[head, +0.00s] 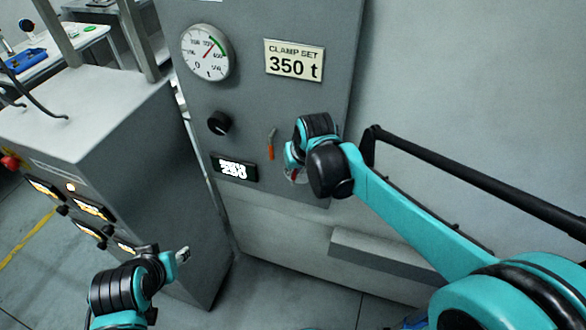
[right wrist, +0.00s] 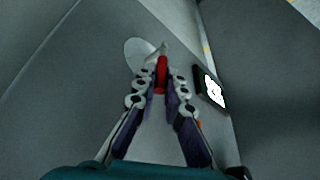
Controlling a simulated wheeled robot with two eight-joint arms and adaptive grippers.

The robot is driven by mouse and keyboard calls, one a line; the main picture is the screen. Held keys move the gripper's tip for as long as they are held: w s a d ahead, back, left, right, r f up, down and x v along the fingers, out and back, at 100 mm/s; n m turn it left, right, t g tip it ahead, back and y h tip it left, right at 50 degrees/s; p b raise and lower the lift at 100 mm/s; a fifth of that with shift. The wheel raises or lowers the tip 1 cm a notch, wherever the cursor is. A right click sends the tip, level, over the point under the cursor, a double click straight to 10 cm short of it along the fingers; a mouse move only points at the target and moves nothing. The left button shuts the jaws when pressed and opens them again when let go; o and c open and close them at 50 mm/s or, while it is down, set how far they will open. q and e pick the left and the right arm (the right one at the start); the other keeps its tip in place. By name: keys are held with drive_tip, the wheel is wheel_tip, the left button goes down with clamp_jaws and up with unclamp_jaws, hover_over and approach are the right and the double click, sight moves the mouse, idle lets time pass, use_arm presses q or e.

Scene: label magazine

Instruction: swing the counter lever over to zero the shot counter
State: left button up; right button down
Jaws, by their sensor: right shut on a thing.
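A red lever handle (right wrist: 162,76) stands between the fingers of my right gripper (right wrist: 160,88), which is shut on it. Its pale round base (right wrist: 138,54) shows behind it in the right wrist view. In the head view my right gripper (head: 294,172) is at the panel's right part, and my wrist hides most of this lever. An orange-handled lever (head: 271,146) is just left of the gripper, apart from it. The lit counter display (head: 234,169) is lower left; its digits are blurred. My left gripper (head: 183,256) is low at left, away from the panel; its jaw state is unclear.
The grey panel (head: 245,105) also carries a gauge (head: 206,52), a black knob (head: 218,123) and a "CLAMP SET 350 t" plate (head: 294,61). A ledge (head: 380,258) juts out at lower right.

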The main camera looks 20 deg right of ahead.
drive_tip(key=t+y, duration=0.1)
drive_tip(key=s+d+t+y+b, duration=0.1)
drive_tip(key=d+f+m+t+y, duration=0.1)
drive_tip(key=shift+s+d+y+b, duration=0.2)
drive_tip(key=shift+d+y+b, duration=0.05)
drive_tip(key=shift+y+b, duration=0.05)
drive_tip(key=shift+s+d+f+m+t+y+b, duration=0.25)
drive_tip(key=shift+t+y+b, duration=0.35)
drive_tip(key=shift+b, duration=0.4)
drive_tip(key=shift+s+d+f+m+t+y+b, duration=0.1)
drive_tip(key=shift+s+d+f+t+y+b, duration=0.25)
drive_tip(key=shift+y+b, duration=0.55)
drive_tip(key=shift+s+d+f+m+t+y+b, duration=0.2)
drive_tip(key=shift+t+y+b, duration=0.4)
drive_tip(key=shift+b, duration=0.5)
drive_tip(key=shift+w+a, duration=0.1)
drive_tip(key=shift+w, duration=0.05)
drive_tip(key=c, duration=1.9)
unclamp_jaws()
drive_tip(key=shift+o, duration=0.2)
